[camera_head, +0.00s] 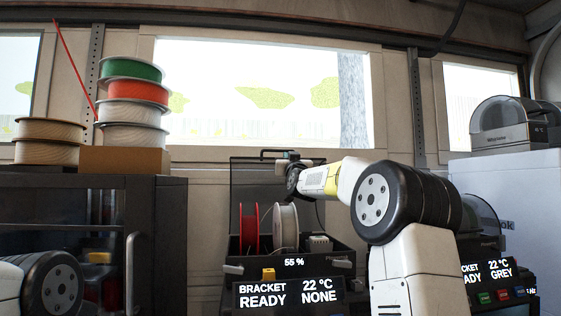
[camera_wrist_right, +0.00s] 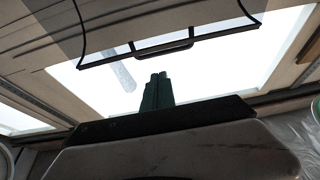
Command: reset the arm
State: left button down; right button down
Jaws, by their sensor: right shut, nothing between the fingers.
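My right arm rises from the lower right of the head view and bends left. Its gripper, small and partly hidden by the wrist in the head view, is near the top handle of a raised dark clear lid. In the right wrist view the dark green fingers of my right gripper (camera_wrist_right: 158,78) are together, with nothing between them. The lid's handle (camera_wrist_right: 165,47) shows just beyond the fingertips there; I cannot tell whether they touch. Part of my left arm shows at the lower left of the head view, but its gripper is out of view.
Under the raised lid, an open box holds a red spool (camera_head: 249,229) and a pale spool (camera_head: 285,230). Its display panel (camera_head: 289,294) reads READY NONE. A second display (camera_head: 486,272) reads GREY at right. A dark cabinet (camera_head: 157,232) with stacked spools stands left.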

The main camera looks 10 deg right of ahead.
jog(key=s+a+f+g, duration=0.1)
jog(key=s+f+g, duration=0.4)
jog(key=s+f, duration=0.8)
jog(key=s+a+f+g+y, duration=0.1)
jog(key=s+f+g, duration=0.4)
jog(key=s+f, duration=0.8)
jog(key=s+a+f+g+y, duration=0.1)
jog(key=s+f+g, duration=0.5)
jog(key=s+f, duration=0.7)
jog(key=s, duration=0.9)
jog(key=shift+a+f+n, duration=0.2)
jog(key=shift+f+n, duration=0.1)
